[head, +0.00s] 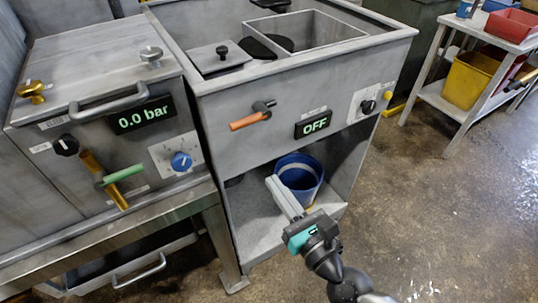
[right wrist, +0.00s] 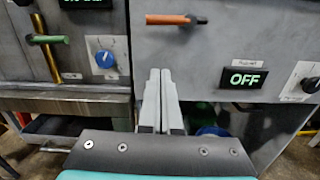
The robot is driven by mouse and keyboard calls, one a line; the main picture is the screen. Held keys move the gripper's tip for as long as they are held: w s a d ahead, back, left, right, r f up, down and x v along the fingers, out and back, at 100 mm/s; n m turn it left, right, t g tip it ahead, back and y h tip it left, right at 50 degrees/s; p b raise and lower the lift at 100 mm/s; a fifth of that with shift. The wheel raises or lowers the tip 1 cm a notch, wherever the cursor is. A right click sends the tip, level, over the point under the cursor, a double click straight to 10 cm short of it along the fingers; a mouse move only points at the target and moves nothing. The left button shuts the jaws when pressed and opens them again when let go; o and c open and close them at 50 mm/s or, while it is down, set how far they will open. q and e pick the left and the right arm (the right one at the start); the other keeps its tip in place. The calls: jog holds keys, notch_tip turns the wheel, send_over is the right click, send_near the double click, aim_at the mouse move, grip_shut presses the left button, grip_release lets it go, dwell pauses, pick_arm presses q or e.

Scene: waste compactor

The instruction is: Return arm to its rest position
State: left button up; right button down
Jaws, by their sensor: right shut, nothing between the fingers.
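My right gripper (head: 285,198) reaches in from the lower right in the head view. It is in front of the open lower bay of the grey sink unit (head: 225,115). Its two grey fingers are together with nothing between them; they also show shut in the right wrist view (right wrist: 160,85). A blue bucket (head: 300,178) stands in the bay, just behind the fingertips in the head view. I cannot tell whether the fingers touch it. My left gripper is not in view.
A grey pressure unit (head: 100,90) reading 0.0 bar stands at the left. The sink unit has an orange-handled valve (head: 250,118) and a display (head: 313,124) reading OFF. A shelf trolley (head: 470,100) with a yellow bin (head: 472,80) stands at the right. The floor between is clear.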

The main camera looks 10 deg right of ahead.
jog(key=s+d+f+n+g+h, duration=0.1)
jog(key=s+d+f+n+g, duration=0.15)
jog(key=f+n, duration=0.65)
jog(key=s+d+f+n+g+h, duration=0.2)
jog(key=s+f+n+g, duration=0.15)
jog(key=f, duration=0.85)
jog(key=s+d+f+n+g+h, duration=0.1)
jog(key=s+d+f+n+g, duration=0.15)
jog(key=f+n, duration=0.7)
jog(key=s+d+f+n+g+h, duration=0.1)
jog(key=s+d+f+n+g, duration=0.1)
jog(key=s+f+n, duration=0.4)
jog(key=s+d+f+n+g+h, duration=0.1)
jog(key=s+f+n+g, duration=0.4)
jog(key=s+f, duration=0.5)
jog(key=s+d+n, duration=0.1)
jog(key=s+n, duration=0.1)
jog(key=s, duration=0.5)
jog(key=shift+s+d+h, duration=0.15)
jog(key=shift+d+h, duration=0.15)
jog(key=shift+g, duration=0.25)
